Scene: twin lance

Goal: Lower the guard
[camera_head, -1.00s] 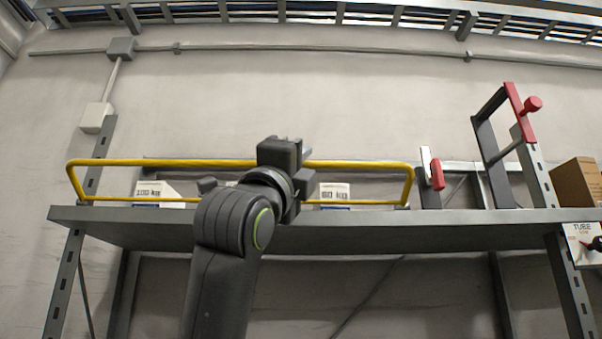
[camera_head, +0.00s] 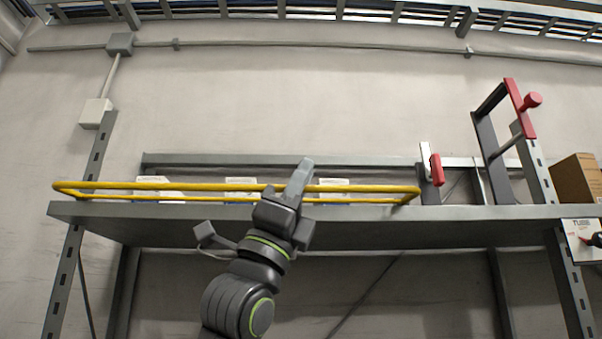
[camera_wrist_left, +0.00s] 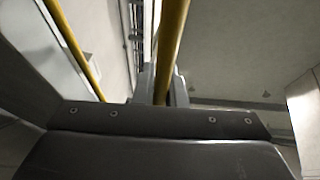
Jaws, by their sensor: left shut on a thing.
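The guard is a yellow bar frame (camera_head: 150,186) along the front of the grey shelf. It is tilted forward, its top bar a little above the shelf's edge. My left gripper (camera_head: 300,178) is shut on the guard's top bar, right of its middle. In the left wrist view the yellow bar (camera_wrist_left: 172,40) runs between the jaws (camera_wrist_left: 162,88), and another yellow bar (camera_wrist_left: 72,42) passes at the left. My right gripper is not in view.
White boxes (camera_head: 333,187) stand on the shelf (camera_head: 400,228) behind the guard. A red-handled latch (camera_head: 436,169) is at the guard's right end. A tall bracket with a red lever (camera_head: 520,108) and a cardboard box (camera_head: 577,180) are further right.

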